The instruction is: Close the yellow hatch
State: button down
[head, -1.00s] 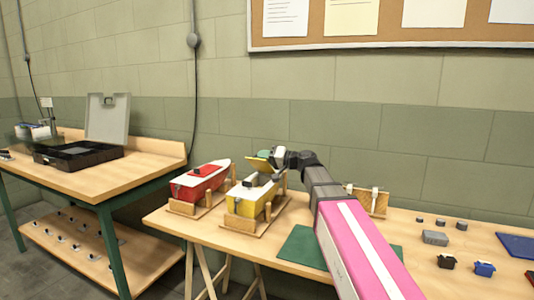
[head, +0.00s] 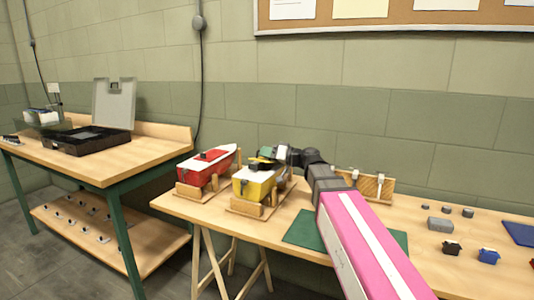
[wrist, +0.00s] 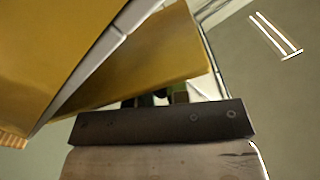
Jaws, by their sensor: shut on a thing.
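The yellow boat (head: 253,184) has a white deck and sits in a wooden cradle on the near table. Its yellow hatch (head: 262,160) shows as a thin strip over the deck, low and nearly edge-on. My gripper (head: 272,154) is at the hatch, reaching in from the right, and is shut on it. The fingers cover part of the hatch, so its exact tilt and whether it touches the deck are hard to tell. In the wrist view a yellow panel (wrist: 150,62) slants beside white and more yellow surfaces; the fingertips are mostly hidden there.
A red boat (head: 208,168) stands in its cradle just left of the yellow one. A green mat (head: 303,230), a wooden stand (head: 374,185) and several small blocks lie right. A second bench with an open black case (head: 88,140) stands left. The wall is close behind.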

jog(key=shift+w, duration=0.15)
jog(key=c, duration=1.2)
grip_release()
jog(key=v, duration=1)
jog(key=shift+d, duration=0.4)
